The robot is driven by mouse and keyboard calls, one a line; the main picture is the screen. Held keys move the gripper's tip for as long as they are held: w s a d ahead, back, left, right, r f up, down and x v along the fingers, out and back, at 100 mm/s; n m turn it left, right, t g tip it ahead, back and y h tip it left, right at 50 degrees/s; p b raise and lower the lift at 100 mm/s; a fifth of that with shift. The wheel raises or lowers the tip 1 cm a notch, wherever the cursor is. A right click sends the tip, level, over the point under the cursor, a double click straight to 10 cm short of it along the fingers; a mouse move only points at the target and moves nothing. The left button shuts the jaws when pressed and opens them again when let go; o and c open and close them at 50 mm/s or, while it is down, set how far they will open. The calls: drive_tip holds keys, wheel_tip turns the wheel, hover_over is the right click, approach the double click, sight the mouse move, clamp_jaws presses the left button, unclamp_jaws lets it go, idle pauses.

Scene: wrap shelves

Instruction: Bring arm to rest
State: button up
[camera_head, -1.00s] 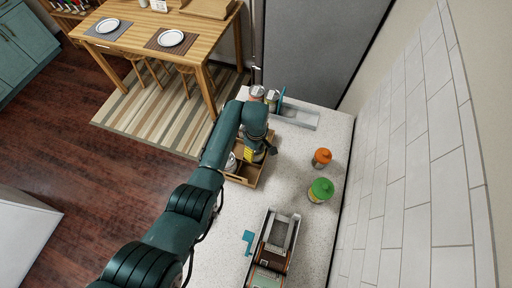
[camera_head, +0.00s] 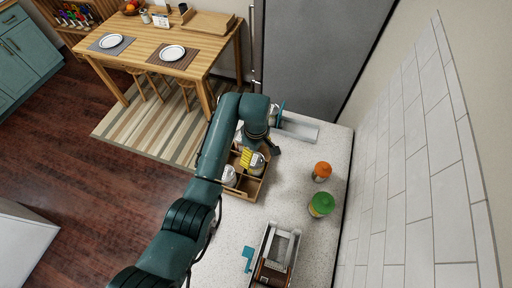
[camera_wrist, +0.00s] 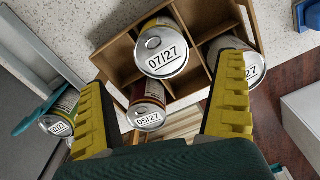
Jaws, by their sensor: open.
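My gripper (camera_wrist: 165,72) is open, with its two yellow fingers apart over the wooden crate (camera_wrist: 201,82). A can marked 07/27 (camera_wrist: 163,55) stands in a crate compartment and shows between the fingers. A can marked 05/27 (camera_wrist: 146,113) shows below it. Another can (camera_wrist: 247,65) is partly hidden behind the right finger. A further can (camera_wrist: 60,122) is outside the crate, left of the left finger. In the head view, my arm arches over the counter, and the yellow fingers (camera_head: 246,160) are above the crate (camera_head: 252,191). Nothing is visibly held.
An orange-lidded jar (camera_head: 321,171) and a green-lidded jar (camera_head: 321,204) stand right of the crate. A wrap box holder (camera_head: 272,258) is at the front, and a pale tray (camera_head: 299,129) at the back. The tiled wall (camera_head: 410,190) bounds the counter's right side.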

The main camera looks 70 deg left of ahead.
sight(256, 161)
drive_tip(key=shift+r, duration=1.55)
wheel_tip(256, 161, down, 12)
drive_tip(key=shift+f, duration=0.2)
drive_tip(key=m+b, duration=0.1)
drive_tip(key=m, duration=0.4)
drive_tip(key=shift+s+r+m, duration=0.1)
drive_tip(key=shift+r+m, duration=0.05)
drive_tip(key=shift+m, duration=0.15)
